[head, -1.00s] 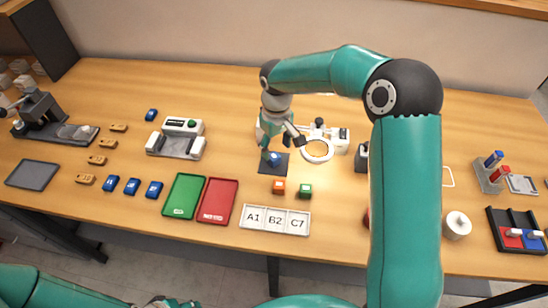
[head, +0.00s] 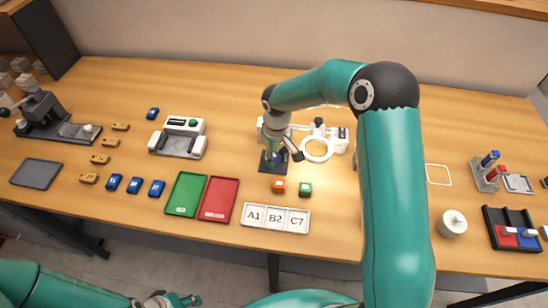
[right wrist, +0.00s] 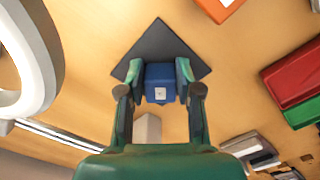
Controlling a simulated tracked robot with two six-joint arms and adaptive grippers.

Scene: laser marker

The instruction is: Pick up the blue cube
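The blue cube (right wrist: 160,84) is between the fingers of my right gripper (right wrist: 160,78) in the right wrist view, with a finger pad against each side. A pale mark shows on its face. The dark square mat (right wrist: 160,40) is below it; I cannot tell whether the cube touches the mat. In the head view my right gripper (head: 275,156) is low over the dark mat (head: 270,169) and mostly hides the cube. My left gripper (head: 175,300) is at the bottom edge of the head view, too small and cut off to read.
An orange cube (head: 279,185) and a green cube (head: 305,189) stand just in front of the mat. A ring-shaped lamp (head: 317,149) is close on the right. Green (head: 186,194) and red (head: 219,198) trays and a labelled tray (head: 275,217) lie nearer the front edge.

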